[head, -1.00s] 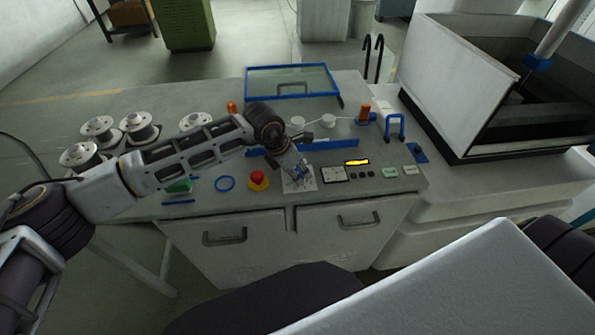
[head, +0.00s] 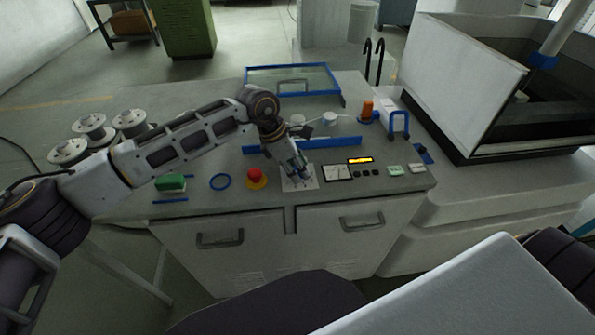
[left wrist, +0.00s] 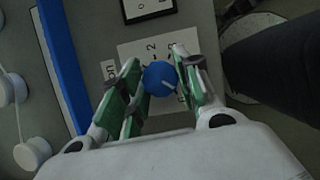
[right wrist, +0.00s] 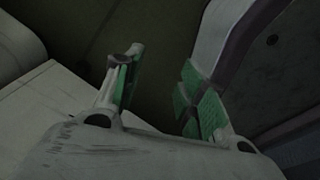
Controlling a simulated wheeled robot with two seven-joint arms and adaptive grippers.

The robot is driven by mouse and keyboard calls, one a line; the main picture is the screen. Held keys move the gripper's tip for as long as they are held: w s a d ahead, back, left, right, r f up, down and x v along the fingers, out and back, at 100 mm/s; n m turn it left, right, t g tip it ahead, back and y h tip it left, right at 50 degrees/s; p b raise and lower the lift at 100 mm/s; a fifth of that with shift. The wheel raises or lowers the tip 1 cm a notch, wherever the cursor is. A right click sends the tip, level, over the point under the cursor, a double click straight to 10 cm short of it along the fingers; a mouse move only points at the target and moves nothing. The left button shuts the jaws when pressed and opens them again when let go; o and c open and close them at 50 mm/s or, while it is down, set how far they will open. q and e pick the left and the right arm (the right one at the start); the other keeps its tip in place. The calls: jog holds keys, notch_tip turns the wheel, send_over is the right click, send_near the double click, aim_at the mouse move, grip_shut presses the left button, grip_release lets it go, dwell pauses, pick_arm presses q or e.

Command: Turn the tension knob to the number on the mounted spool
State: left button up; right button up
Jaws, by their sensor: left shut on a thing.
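The tension knob (left wrist: 158,77) is round and blue with a white pointer line, on a white card (left wrist: 130,52) with printed marks. A 2 is readable in the left wrist view; other marks are partly covered. The pointer aims to the lower right there. My left gripper (left wrist: 155,88) has its green-padded fingers on both sides of the knob, shut on it. In the head view the left gripper (head: 302,174) reaches down to the card on the bench front. I cannot read a number on any spool. My right gripper (right wrist: 158,95) is open and empty.
Several spools (head: 91,128) stand at the bench's left. An orange cylinder (head: 367,108) stands behind. A large open tank (head: 460,90) is at right.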

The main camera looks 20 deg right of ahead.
pick_arm(q)
jog(key=m+g+b, duration=0.1)
jog(key=m+b, duration=0.1)
jog(key=b, duration=0.1)
jog(key=shift+m, duration=0.4)
jog(key=shift+m+g+y+b, duration=0.3)
jog(key=shift+m+b, duration=0.05)
jog(key=shift+m, duration=0.25)
pick_arm(e)
jog(key=w+a, duration=0.4)
jog(key=w, duration=0.4)
jog(key=shift+a+r+t, duration=0.15)
jog(key=shift+a+t, duration=0.15)
jog(key=shift+t, duration=0.1)
pick_arm(q)
jog(key=shift+w+r, duration=0.1)
jog(key=o, duration=1)
jog(key=shift+r, duration=0.1)
jog(key=v, duration=1.1)
jog(key=shift+r, duration=0.35)
jog(key=shift+a, duration=0.1)
pick_arm(e)
jog(key=shift+s, duration=0.1)
